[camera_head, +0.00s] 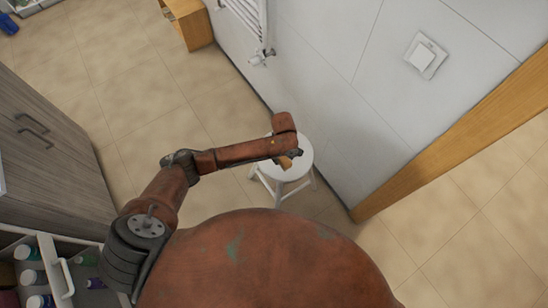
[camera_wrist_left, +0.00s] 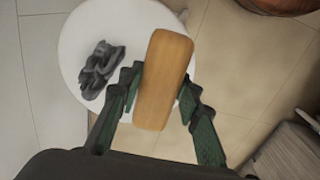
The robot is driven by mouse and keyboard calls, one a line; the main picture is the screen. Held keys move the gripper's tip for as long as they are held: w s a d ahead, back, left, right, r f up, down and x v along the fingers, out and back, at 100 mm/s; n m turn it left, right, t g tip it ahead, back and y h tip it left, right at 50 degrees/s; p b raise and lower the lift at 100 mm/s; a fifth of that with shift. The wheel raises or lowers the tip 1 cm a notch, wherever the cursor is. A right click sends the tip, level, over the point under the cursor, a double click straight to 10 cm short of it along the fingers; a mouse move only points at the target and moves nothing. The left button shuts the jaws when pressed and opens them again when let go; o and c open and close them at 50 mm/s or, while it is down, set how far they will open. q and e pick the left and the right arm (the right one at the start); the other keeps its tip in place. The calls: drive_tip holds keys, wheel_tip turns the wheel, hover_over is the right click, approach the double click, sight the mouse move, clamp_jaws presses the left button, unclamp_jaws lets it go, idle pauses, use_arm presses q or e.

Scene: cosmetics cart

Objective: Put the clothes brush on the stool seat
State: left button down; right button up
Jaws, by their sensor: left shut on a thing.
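The clothes brush, a light wooden block (camera_wrist_left: 165,75), is between the two green-padded fingers of my left gripper (camera_wrist_left: 160,92) in the left wrist view. The gripper is shut on it. The round white stool seat (camera_wrist_left: 78,42) lies behind the brush, which overlaps the seat's right part in this view. In the head view my left gripper (camera_head: 294,155) is over the stool seat (camera_head: 303,160), and a small tan part of the brush (camera_head: 286,163) shows beneath the arm. The gap between brush and seat is unclear. My right gripper is not in view.
A crumpled dark grey object (camera_wrist_left: 101,68) lies on the left part of the seat. A white wall with a radiator (camera_head: 248,15) stands behind the stool, with a wooden door frame (camera_head: 450,140) to the right. A cart with bottles (camera_head: 32,278) is at lower left.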

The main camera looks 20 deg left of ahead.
use_arm(q)
drive_tip(key=a+f, duration=0.1)
drive_tip(key=w+a+f+b, duration=0.1)
drive_tip(key=f, duration=0.1)
drive_tip(key=a+f+b, duration=0.1)
drive_tip(key=shift+w+a+f, duration=0.15)
drive_tip(key=shift+a+f, duration=0.2)
drive_tip(key=shift+w+a+f+b, duration=0.1)
drive_tip(key=shift+a+f+b, duration=0.25)
drive_tip(key=shift+f, duration=0.3)
drive_tip(key=shift+w+a+f+b, duration=0.1)
drive_tip(key=shift+a+f+b, duration=0.2)
drive_tip(key=shift+f, duration=0.9)
drive_tip(key=shift+f+b, duration=0.35)
drive_tip(key=shift+f, duration=0.05)
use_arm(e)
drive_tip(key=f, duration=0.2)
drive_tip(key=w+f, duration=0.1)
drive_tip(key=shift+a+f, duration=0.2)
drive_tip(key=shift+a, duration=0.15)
use_arm(q)
drive_tip(key=shift+r, duration=0.1)
drive_tip(key=c, duration=1.4)
unclamp_jaws()
drive_tip(key=shift+f, duration=0.2)
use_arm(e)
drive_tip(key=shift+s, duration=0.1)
